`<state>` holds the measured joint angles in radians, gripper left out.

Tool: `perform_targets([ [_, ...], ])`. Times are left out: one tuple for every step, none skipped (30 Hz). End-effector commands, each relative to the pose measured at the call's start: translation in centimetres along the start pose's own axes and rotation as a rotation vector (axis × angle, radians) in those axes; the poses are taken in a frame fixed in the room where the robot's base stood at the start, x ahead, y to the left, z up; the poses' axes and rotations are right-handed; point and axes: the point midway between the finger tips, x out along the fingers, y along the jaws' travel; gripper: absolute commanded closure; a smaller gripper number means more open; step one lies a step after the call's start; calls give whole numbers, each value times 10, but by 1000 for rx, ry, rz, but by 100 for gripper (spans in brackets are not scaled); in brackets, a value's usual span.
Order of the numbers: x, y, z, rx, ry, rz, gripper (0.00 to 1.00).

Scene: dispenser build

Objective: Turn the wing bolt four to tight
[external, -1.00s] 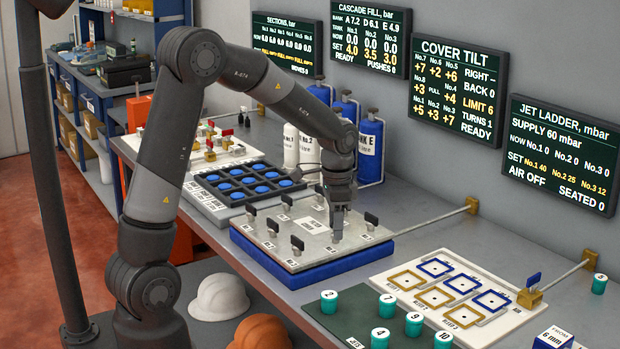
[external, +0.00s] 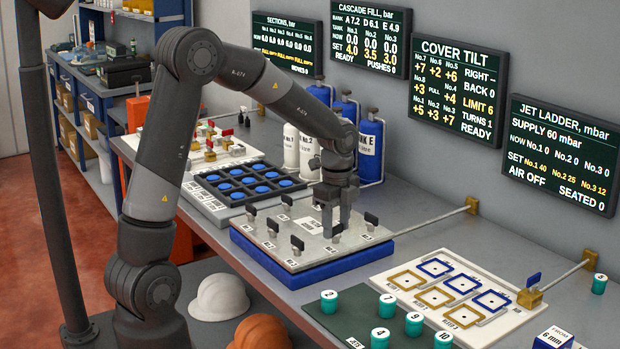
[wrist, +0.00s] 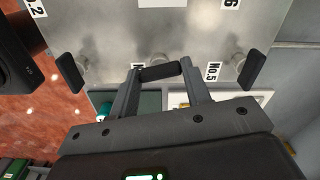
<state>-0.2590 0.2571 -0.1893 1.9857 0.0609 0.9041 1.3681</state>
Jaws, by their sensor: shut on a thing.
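My gripper (external: 334,228) reaches down to the metal cover plate (external: 262,256) on a blue base (external: 330,264). Its fingers (wrist: 160,74) are shut on the black wing of a bolt (wrist: 159,71) near one edge of the plate. The label beside this bolt is mostly hidden by a finger, so its number cannot be read. In the wrist view, a wing bolt (wrist: 252,68) beside label No.5 stands on the right, and another (wrist: 70,72) stands on the left. The cover tilt board (external: 455,90) reads limit 6, turns 1, ready.
Other wing bolts (external: 297,244) stand up around the plate, close to my gripper. Blue cylinders (external: 370,150) stand behind it, against the wall. A tray of blue discs (external: 250,180) lies left of the plate, and a panel of square frames (external: 408,280) lies right.

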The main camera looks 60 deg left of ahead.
Motion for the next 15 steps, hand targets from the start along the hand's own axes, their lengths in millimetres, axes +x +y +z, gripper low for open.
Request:
perform_targets([
  [0,0,1,22,0,-1,79],
  [0,0,1,35,0,-1,79],
  [0,0,0,52,0,-1,79],
  [0,0,0,63,0,-1,79],
  [0,0,0,73,0,-1,79],
  [0,0,0,86,0,-1,79],
  [0,0,0,94,0,-1,79],
  [0,0,0,100,0,-1,79],
  [0,0,0,107,0,-1,79],
  [0,0,0,112,0,-1,79],
  [0,0,0,117,0,-1,79],
  [0,0,0,121,0,-1,79],
  [0,0,0,123,0,-1,79],
  [0,0,0,124,0,-1,79],
  [0,0,0,126,0,-1,79],
])
